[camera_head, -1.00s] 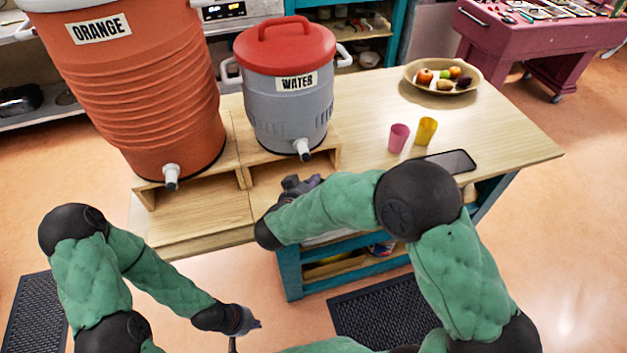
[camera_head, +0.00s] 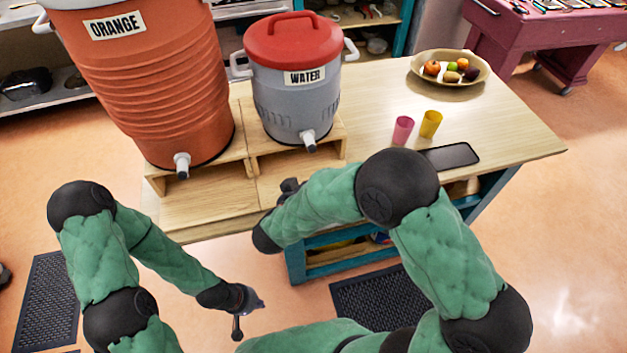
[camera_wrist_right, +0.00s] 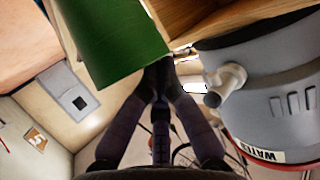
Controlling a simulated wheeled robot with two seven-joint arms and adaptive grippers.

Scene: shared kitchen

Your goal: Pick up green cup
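A green cup (camera_wrist_right: 105,35) fills the upper left of the right wrist view, close to the camera and only partly in frame. The fingers of my right gripper (camera_wrist_right: 160,78) come together at its lower right corner and appear shut on its edge. In the head view my right gripper (camera_head: 290,187) is mostly hidden behind my forearm, and the green cup does not show there. My left gripper (camera_head: 250,315) hangs low in front of the counter, its fingers apart and empty.
The counter (camera_head: 510,120) holds an orange dispenser (camera_head: 165,95), a water dispenser (camera_head: 292,95), a pink cup (camera_head: 402,130), a yellow cup (camera_head: 430,124), a dark flat tablet (camera_head: 450,156) and a fruit bowl (camera_head: 420,78). The dispensers stand on wooden stands (camera_head: 335,140). The counter's right end is clear.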

